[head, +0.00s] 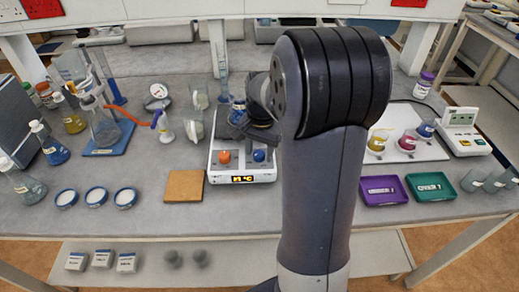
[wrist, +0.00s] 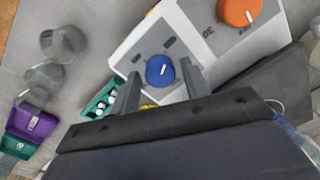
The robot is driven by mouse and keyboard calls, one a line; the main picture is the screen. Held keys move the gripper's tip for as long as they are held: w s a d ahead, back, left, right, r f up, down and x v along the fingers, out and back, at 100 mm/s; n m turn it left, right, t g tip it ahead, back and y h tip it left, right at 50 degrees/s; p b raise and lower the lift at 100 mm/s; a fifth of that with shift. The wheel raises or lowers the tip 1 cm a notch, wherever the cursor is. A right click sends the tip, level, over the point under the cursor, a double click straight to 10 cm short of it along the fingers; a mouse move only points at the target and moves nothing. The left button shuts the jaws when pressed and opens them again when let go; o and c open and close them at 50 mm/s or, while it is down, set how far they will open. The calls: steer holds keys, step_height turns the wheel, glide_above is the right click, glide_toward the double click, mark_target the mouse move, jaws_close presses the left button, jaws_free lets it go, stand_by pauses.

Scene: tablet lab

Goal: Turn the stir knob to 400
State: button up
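The hotplate stirrer (head: 241,176) is a white box on the bench with an orange knob (head: 224,156), a blue knob (head: 259,155) and a lit display reading in °C. In the wrist view the blue knob (wrist: 160,71) has a white pointer line, and the orange knob (wrist: 239,12) is at the upper right. Labels are too small to tell which knob is stir. My gripper (wrist: 162,86) is open; its two fingers stand either side of the blue knob in the picture, empty. Contact cannot be told.
A brown square board (head: 184,186) lies left of the stirrer. A purple tray (head: 379,190) and a green tray (head: 431,187) lie to the right. A flask on a blue stand (head: 106,138) and several bottles crowd the left.

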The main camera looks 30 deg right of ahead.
steer(key=c, duration=0.8)
steer(key=shift+n, duration=0.4)
steer(key=n, duration=0.7)
steer(key=shift+n+p, duration=0.3)
steer(key=n, duration=0.3)
steer(key=shift+w+n, duration=0.1)
steer(key=shift+n, duration=0.2)
steer(key=shift+n+g, duration=0.3)
steer(key=shift+n, duration=1.6)
